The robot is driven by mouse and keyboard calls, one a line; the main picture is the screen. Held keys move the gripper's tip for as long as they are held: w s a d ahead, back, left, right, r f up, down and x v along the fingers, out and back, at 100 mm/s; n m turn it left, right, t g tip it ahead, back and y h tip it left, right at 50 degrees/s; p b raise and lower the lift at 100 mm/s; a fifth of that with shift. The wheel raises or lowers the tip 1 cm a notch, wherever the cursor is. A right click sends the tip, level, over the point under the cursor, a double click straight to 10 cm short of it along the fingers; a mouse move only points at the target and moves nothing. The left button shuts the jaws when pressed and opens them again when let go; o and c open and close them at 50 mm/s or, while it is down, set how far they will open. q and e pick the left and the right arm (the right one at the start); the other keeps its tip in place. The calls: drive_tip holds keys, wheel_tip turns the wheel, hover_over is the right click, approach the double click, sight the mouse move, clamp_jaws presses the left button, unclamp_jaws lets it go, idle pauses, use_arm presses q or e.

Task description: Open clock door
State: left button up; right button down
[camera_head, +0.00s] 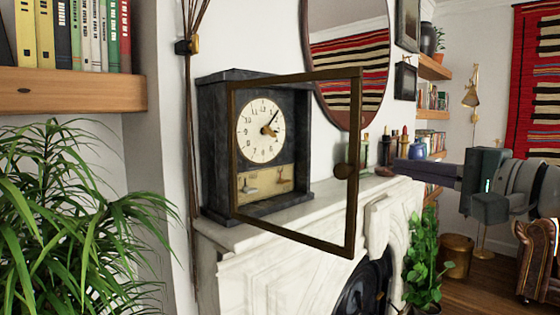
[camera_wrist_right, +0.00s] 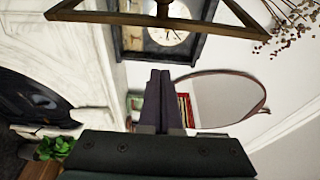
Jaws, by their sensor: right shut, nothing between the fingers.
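The dark clock (camera_head: 215,150) stands upright on the mantel, with a cream round dial (camera_head: 261,131). Its brown-framed door (camera_head: 356,215) stands swung out from the case, with its left edge by the clock's left front. A round knob (camera_head: 342,171) sits on the door's free side. My right gripper (camera_head: 397,166) is shut and empty, to the right of the knob and apart from it in the head view. In the right wrist view, the shut fingers (camera_wrist_right: 160,75) point toward the door frame (camera_wrist_right: 110,17) and knob (camera_wrist_right: 163,8). My left gripper is not in view.
The white marble mantel (camera_head: 225,240) runs under the clock, with candles (camera_head: 395,145) and a blue vase (camera_head: 418,150) farther right. A round mirror (camera_head: 350,75) hangs behind. A leafy plant (camera_head: 70,220) and a wooden bookshelf (camera_head: 70,92) fill the left.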

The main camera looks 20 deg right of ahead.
drive_tip(key=w+a+p, duration=0.1)
drive_tip(key=a+p, duration=0.1)
drive_tip(key=w+a+p, duration=0.2)
drive_tip(key=shift+w+a, duration=0.1)
drive_tip(key=shift+a, duration=0.05)
idle(0.5)
drive_tip(key=shift+p, duration=0.35)
